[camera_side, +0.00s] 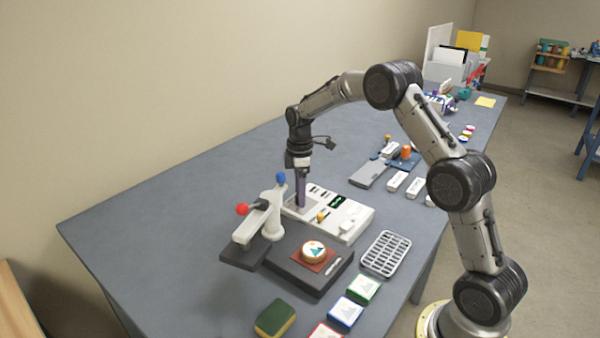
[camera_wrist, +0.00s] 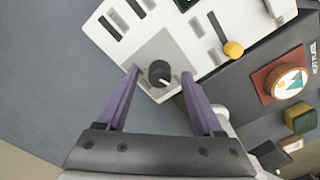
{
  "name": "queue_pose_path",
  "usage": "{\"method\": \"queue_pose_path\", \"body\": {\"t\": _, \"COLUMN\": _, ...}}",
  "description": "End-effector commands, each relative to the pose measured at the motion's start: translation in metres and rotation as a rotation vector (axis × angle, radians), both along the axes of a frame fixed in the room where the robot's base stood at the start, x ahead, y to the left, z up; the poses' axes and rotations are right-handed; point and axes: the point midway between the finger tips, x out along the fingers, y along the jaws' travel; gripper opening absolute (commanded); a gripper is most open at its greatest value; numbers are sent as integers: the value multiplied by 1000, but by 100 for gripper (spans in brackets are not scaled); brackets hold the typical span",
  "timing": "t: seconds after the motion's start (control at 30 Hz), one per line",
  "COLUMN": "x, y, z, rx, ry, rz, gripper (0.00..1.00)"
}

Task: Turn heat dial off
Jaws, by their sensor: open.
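The heat dial looks to be the round dark knob (camera_wrist: 159,72) with a light pointer mark, set on a grey square plate of a white control panel (camera_wrist: 235,22). In the side view the panel (camera_side: 352,222) lies on the table and the knob is hidden behind my gripper. My gripper (camera_side: 300,204) points straight down over the panel's left end. In the wrist view its two purple fingers (camera_wrist: 158,85) are apart, one on each side of the knob. I cannot tell whether either finger touches it.
A white press with a red ball (camera_side: 242,209) and a blue ball (camera_side: 281,177) stands close left of my gripper. A dark base with a round badge (camera_side: 313,251) lies in front. A yellow-knobbed lever (camera_wrist: 233,50) is near the dial. The table's back left is bare.

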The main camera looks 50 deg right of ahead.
Motion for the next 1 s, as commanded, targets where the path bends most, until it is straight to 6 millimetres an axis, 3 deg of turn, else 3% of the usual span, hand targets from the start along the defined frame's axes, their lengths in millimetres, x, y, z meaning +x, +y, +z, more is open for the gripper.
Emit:
{"method": "queue_pose_path", "body": {"t": 0.53, "x": 1, "y": 0, "z": 108, "rx": -2, "ry": -6, "rz": 0, "gripper": 68}}
{"method": "queue_pose_path", "body": {"t": 0.73, "x": 1, "y": 0, "z": 127, "rx": -1, "ry": -4, "rz": 1, "gripper": 68}}
{"method": "queue_pose_path", "body": {"t": 1.0, "x": 0, "y": 0, "z": 130, "rx": -1, "ry": -3, "rz": 1, "gripper": 68}}
